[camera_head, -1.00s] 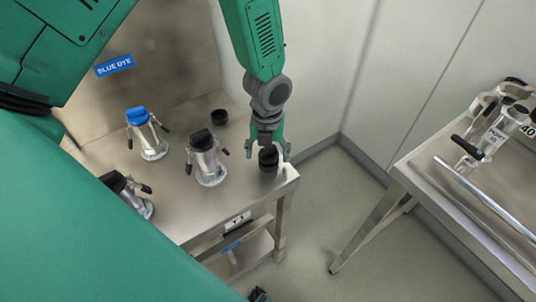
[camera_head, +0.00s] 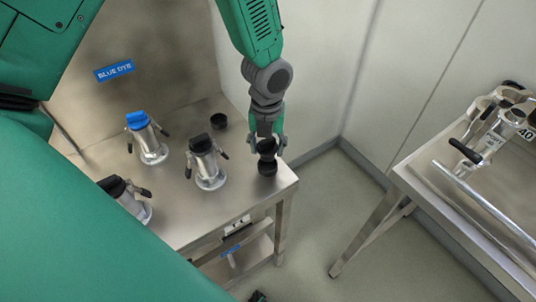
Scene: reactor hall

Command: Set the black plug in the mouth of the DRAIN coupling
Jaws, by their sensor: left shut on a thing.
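My left gripper (camera_head: 267,143) points down over the front right corner of the steel table (camera_head: 190,222). It is shut on the black plug (camera_head: 267,147). Another black round piece (camera_head: 267,168) shows directly below the plug on the table top; I cannot tell whether the two touch. Metal couplings stand on the table: one with a blue cap (camera_head: 148,140), one with a black cap (camera_head: 207,165), and one at the left (camera_head: 128,195), partly hidden. No DRAIN label is readable, so I cannot tell which coupling it names. My right gripper is not in view.
A small black cup-like piece (camera_head: 219,121) stands near the table's back edge. A BLUE DYE sign (camera_head: 114,70) is on the back panel. A second steel table (camera_head: 420,180) at the right holds a metal fitting (camera_head: 495,130) and a long bar (camera_head: 478,198). Open floor lies between the tables.

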